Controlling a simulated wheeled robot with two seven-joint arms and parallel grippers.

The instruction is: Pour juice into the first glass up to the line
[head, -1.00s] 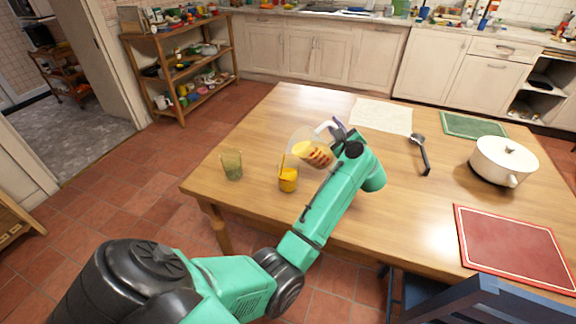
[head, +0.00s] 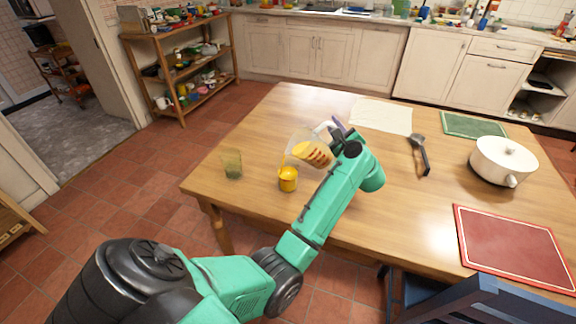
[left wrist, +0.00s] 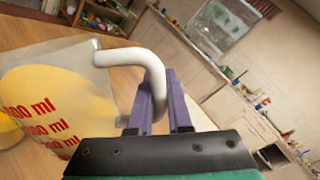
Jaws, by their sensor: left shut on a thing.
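A clear jug (head: 309,152) with red markings and yellow juice is held tilted to the left above the table. My left gripper (head: 336,129) is shut on its white handle (left wrist: 133,58). The jug's mouth is above and close to a glass (head: 288,180) that holds yellow juice. I cannot make out a line on that glass. A second, greenish glass (head: 232,164) stands upright to the left and looks empty. In the left wrist view, the purple fingers (left wrist: 160,103) are at the handle, and the jug's red "ml" marks show. My right gripper is not in view.
The wooden table (head: 260,130) also bears a pale cloth (head: 382,116), a black ladle (head: 420,155), a white pot (head: 503,160), a green mat (head: 473,125) and a red mat (head: 515,247). A blue chair (head: 495,302) stands at the front right.

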